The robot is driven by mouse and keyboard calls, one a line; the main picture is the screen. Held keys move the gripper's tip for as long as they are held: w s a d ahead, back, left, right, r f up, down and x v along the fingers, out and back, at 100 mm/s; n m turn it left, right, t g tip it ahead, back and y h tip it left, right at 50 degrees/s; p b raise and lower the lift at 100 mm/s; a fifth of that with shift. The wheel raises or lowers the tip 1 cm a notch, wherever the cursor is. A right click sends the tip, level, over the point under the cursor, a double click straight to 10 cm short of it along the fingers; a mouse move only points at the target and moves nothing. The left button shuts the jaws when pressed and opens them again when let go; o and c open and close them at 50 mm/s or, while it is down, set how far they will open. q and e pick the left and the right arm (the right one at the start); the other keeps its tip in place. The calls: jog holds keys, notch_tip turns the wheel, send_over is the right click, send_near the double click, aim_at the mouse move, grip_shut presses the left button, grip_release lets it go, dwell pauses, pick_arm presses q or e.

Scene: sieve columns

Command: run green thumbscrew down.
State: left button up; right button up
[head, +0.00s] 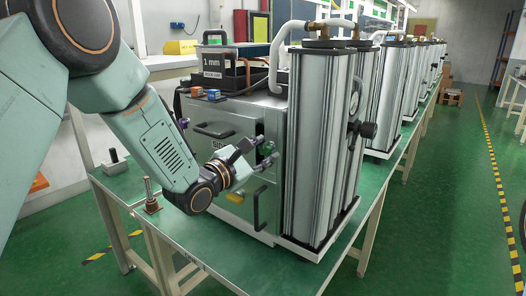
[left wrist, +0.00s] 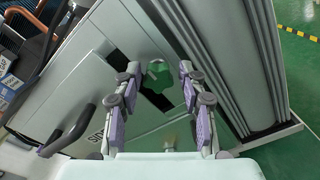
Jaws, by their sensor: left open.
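The green thumbscrew (head: 267,148) sits on the front of the grey cabinet (head: 225,118), near its right edge beside the ribbed metal column. In the left wrist view the lobed green thumbscrew (left wrist: 163,88) lies between the two fingers, with a pale clip-like piece above it and a dark slot around it. My left gripper (head: 267,149) is open, its fingers pointing at the cabinet front on either side of the thumbscrew. In the left wrist view a gap shows between each finger and the thumbscrew. My right gripper is not in view.
Tall ribbed columns (head: 319,150) stand just right of the gripper. A dark handle (head: 214,131) and a lower handle (head: 260,208) stick out from the cabinet. A bolt-like post (head: 150,196) stands on the green bench (head: 197,235). A black tray labelled 1 mm sits on top.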

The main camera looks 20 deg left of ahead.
pick_arm(q)
jog(key=shift+w+a+f, duration=0.15)
jog(key=shift+w+a, duration=0.05)
jog(key=shift+a, duration=0.25)
jog(key=shift+d, duration=0.5)
jog(key=shift+c, duration=0.7)
jog(key=shift+d, duration=0.1)
jog(key=shift+c, duration=0.7)
jog(key=shift+a, duration=0.3)
jog(key=c, duration=0.3)
jog(key=shift+d, duration=0.1)
grip_shut()
jog(key=shift+f+m, duration=0.1)
jog(key=shift+m, duration=0.2)
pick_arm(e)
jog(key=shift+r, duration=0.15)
